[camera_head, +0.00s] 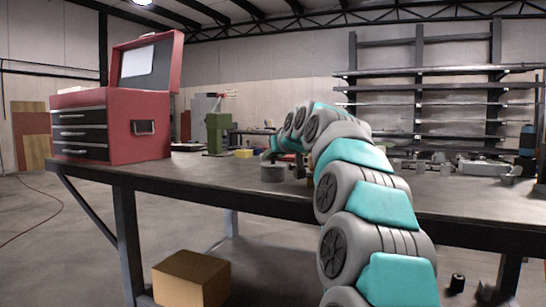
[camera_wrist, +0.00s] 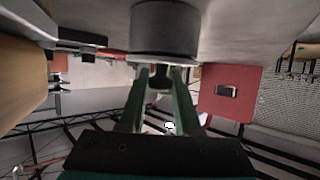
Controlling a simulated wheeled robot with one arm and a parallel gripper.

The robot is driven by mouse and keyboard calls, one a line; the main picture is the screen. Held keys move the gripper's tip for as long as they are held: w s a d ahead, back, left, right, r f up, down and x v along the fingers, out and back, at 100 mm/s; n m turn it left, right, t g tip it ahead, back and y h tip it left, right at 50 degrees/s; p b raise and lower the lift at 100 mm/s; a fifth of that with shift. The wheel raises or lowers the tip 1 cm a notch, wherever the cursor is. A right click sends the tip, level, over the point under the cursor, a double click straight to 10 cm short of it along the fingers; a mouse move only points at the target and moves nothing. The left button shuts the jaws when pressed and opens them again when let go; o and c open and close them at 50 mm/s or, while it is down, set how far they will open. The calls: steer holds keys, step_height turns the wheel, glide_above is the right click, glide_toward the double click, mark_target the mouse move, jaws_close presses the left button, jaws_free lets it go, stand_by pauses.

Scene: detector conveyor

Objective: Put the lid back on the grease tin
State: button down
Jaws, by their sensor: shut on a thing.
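The grease tin (camera_head: 273,173) is a short dark grey cylinder standing upright on the workbench near its front edge. In the wrist view, which is upside down, the tin (camera_wrist: 165,25) stands straight beyond my fingers. A paler band at its top looks like the lid (camera_wrist: 165,57), with a dark knob (camera_wrist: 160,76) at its centre. My gripper (camera_wrist: 158,92) has its two green fingers on either side of this knob and is shut on it. The lid looks level and lined up with the tin. I cannot tell whether it is fully seated. In the head view my gripper (camera_head: 268,156) is just above the tin.
A red toolbox (camera_head: 140,127) with its cover raised stands at the left of the workbench (camera_head: 215,175). A yellow block (camera_head: 243,154) lies behind the tin. Several metal parts (camera_head: 485,168) lie at the right. The bench left of the tin is clear. A cardboard box (camera_head: 192,279) sits below.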

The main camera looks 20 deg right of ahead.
steer(key=shift+c, duration=0.2)
jaws_free()
stand_by(0.5)
steer(key=shift+r, duration=0.15)
steer(key=shift+r+p, duration=0.85)
steer(key=shift+r, duration=0.2)
steer(key=shift+r+p, duration=1.7)
steer(key=shift+r, duration=0.65)
steer(key=shift+c, duration=0.3)
jaws_close()
